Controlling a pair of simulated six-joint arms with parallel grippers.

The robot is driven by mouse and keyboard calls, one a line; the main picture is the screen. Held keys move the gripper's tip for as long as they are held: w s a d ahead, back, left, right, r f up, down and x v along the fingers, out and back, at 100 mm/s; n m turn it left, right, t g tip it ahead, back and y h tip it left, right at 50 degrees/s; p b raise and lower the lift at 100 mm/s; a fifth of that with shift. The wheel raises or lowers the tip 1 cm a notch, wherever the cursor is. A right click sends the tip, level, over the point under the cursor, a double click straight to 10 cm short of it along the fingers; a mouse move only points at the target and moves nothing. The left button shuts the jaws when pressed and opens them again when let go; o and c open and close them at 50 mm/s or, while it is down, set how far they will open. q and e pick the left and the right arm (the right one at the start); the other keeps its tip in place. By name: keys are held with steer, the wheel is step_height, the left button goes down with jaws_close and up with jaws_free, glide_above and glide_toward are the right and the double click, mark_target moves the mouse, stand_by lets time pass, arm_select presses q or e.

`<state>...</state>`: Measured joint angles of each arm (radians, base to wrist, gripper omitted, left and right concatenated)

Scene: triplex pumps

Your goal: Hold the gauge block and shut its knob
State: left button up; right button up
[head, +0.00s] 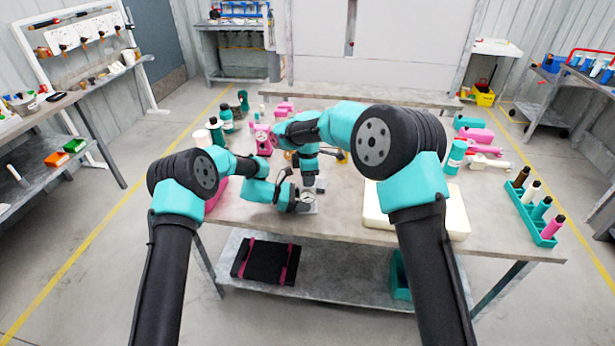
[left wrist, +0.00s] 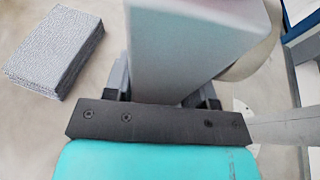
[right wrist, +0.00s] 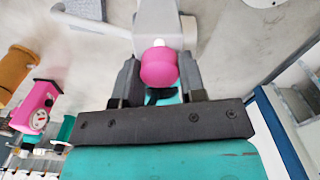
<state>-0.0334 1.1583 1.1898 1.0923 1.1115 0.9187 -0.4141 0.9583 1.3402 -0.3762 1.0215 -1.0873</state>
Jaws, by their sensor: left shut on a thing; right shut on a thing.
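My left gripper comes at the block from the left in the head view (head: 291,199). The pink knob (right wrist: 158,68) lies between the fingertips of my right gripper (right wrist: 159,76), which is shut on it from above. In the head view the knob is hidden behind my right gripper (head: 308,178).
A folded grey cloth (left wrist: 55,50) lies beside the block. A cream case (head: 445,222) and a teal rack (head: 532,215) with several bottles stand to the right. Pink pump parts (head: 475,136) and bottles (head: 226,118) stand further back. The table's front edge is close.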

steer(key=shift+m, duration=0.5)
steer(key=m, duration=0.3)
steer(key=shift+m, duration=0.3)
steer(key=m, duration=0.4)
steer(key=shift+m, duration=0.3)
steer(key=m, duration=0.8)
steer(key=shift+m, duration=0.4)
steer(key=o, duration=0.9)
